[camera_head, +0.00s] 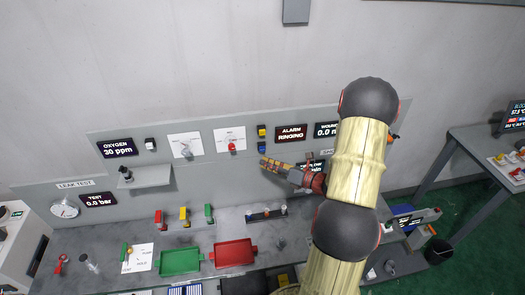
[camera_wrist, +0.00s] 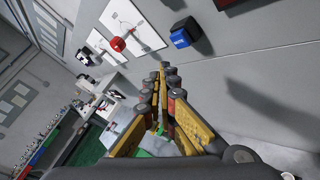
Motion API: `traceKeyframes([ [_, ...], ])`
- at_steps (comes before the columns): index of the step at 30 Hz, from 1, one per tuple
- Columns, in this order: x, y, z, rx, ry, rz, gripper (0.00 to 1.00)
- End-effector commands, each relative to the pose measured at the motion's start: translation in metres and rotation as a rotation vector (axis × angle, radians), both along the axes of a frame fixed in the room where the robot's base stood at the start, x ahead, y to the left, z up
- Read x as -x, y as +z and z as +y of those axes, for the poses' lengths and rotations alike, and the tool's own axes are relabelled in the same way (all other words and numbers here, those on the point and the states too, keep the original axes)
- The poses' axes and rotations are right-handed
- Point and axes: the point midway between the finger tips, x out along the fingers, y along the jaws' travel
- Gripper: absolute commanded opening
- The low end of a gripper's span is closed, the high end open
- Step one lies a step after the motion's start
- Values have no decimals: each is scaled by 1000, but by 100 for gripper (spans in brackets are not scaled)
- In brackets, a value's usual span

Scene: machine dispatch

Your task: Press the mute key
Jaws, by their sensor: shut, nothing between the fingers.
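Two small keys sit one above the other on the grey upright panel, left of the "ALARM RINGING" display (camera_head: 291,133). The upper one is a yellow key (camera_head: 262,131) and the lower one is a blue key (camera_head: 262,147). Their labels are too small to read, so I cannot tell which is the mute key. In the wrist view the blue key (camera_wrist: 184,36) stands out from the panel beyond my fingertips. My gripper (camera_head: 264,163) is shut and empty, with its tips just below the blue key in the head view. In the wrist view the fingertips of my gripper (camera_wrist: 165,70) appear apart from the key.
A red knob (camera_head: 232,146) on a white plate is left of the keys; it also shows in the wrist view (camera_wrist: 118,44). A small shelf (camera_head: 146,177) juts out further left. Below are a green tray (camera_head: 180,261) and a red tray (camera_head: 233,253) on the bench.

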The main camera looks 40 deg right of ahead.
Motion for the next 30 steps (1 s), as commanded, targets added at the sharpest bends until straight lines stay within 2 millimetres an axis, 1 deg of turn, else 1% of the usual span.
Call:
traceKeyframes([
  [4, -13, 0, -8, 1, 0, -2, 0],
  [9, -20, 0, -12, 0, -1, -1, 0],
  [30, -21, 0, -13, 0, -1, -1, 0],
])
